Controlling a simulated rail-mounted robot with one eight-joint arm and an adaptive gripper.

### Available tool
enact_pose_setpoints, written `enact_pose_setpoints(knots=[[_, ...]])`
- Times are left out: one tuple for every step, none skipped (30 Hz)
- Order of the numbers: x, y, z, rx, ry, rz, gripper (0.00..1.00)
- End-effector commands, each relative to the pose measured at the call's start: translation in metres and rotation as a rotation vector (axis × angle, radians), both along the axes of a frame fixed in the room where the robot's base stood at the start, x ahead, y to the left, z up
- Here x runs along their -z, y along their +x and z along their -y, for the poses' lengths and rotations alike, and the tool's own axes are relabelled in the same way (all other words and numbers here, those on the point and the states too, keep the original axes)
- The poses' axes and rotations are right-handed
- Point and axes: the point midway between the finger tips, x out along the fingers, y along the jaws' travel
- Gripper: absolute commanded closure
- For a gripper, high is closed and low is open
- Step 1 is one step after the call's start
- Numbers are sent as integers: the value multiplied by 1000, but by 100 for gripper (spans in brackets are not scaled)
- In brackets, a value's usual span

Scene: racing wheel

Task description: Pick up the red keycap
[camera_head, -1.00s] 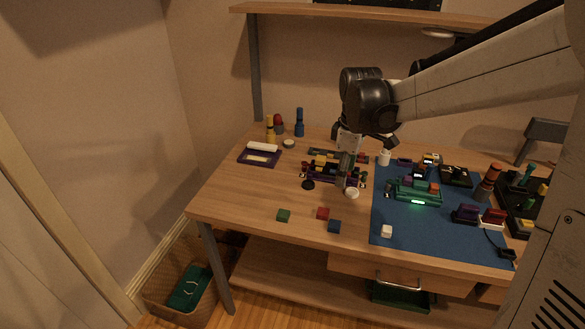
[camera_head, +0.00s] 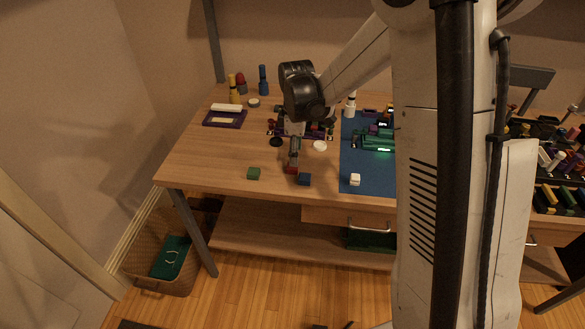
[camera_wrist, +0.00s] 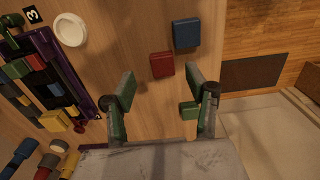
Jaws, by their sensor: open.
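The red keycap (camera_wrist: 162,64) lies on the wooden table in the wrist view, just beyond my fingertips and roughly between their lines. In the head view the red keycap (camera_head: 291,170) is partly hidden behind my gripper. My gripper (camera_wrist: 160,82) is open and empty, its two green-grey fingers spread apart. In the head view my gripper (camera_head: 294,152) hangs over the table's front part, above the keycap.
A blue keycap (camera_wrist: 186,33) lies close to the red one. A green keycap (camera_wrist: 189,110) shows beside my right finger. A white disc (camera_wrist: 70,29) lies near a purple-framed device (camera_wrist: 50,75).

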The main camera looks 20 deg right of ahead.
Motion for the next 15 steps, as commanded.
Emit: enact_pose_setpoints(knots=[[2,0,0,0,0,0,49],[4,0,0,0,0,0,49],[7,0,-1,0,0,0,49],[11,0,-1,0,0,0,49],[15,0,-2,0,0,0,49],[21,-1,-3,0,0,0,49],[25,-1,-3,0,0,0,49],[30,-1,-4,0,0,0,49],[35,-1,-4,0,0,0,49],[39,-1,-4,0,0,0,49],[43,-1,-4,0,0,0,49],[46,-1,-4,0,0,0,49],[49,-1,-4,0,0,0,49],[50,-1,-4,0,0,0,49],[52,-1,-4,0,0,0,49]])
